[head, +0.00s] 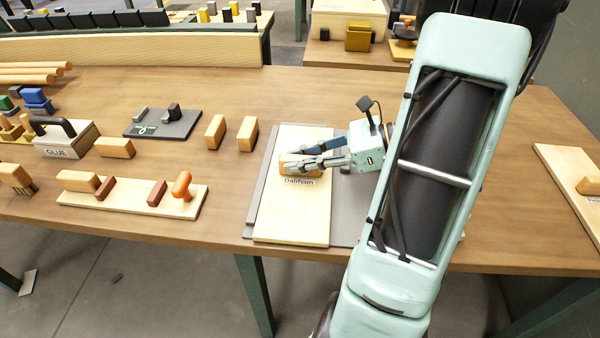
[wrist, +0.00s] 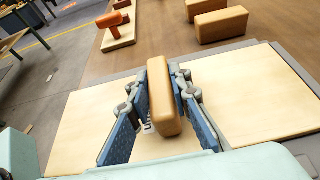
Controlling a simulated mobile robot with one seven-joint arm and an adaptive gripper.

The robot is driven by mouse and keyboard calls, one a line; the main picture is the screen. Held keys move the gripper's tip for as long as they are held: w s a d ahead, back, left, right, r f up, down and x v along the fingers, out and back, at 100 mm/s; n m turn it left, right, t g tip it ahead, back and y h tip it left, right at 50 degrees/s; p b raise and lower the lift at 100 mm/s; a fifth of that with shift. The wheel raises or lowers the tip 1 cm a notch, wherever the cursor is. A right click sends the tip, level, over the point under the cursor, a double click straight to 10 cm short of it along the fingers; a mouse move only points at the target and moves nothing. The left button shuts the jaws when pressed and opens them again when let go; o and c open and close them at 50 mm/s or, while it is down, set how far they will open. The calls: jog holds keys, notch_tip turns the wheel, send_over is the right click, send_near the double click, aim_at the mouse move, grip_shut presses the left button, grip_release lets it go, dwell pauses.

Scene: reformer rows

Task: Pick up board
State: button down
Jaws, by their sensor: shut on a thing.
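The board (head: 293,219) is a pale wooden panel with a block handle and a printed label. It lies on a grey plate near the front edge of the table. The tan block handle (wrist: 162,90) stands up from the middle of the board in the wrist view, where the board's pale surface (wrist: 255,90) shows on both sides. My gripper (head: 290,158) is shut on the handle, one finger on each side; in the wrist view its blue finger pads flank the block (wrist: 160,108). The label is partly hidden by my fingers. I cannot tell whether the board touches the plate everywhere.
The grey plate (head: 342,222) sticks out around the board. Two tan blocks (head: 247,134) stand just left of it. A board with brown and orange pieces (head: 130,200) and a box marked GLUE (head: 66,142) lie further left. Another board (head: 570,170) lies at the right.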

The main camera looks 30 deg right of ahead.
jog(key=shift+r, duration=0.2)
dwell(0.3)
jog(key=shift+r+p, duration=0.85)
jog(key=shift+p, duration=0.1)
jog(key=s+a+r+p, duration=0.5)
jog(key=s+a+r, duration=0.4)
jog(key=a+r, duration=0.1)
jog(key=shift+s+r, duration=0.3)
jog(key=shift+r, duration=0.1)
jog(key=shift+a, duration=0.1)
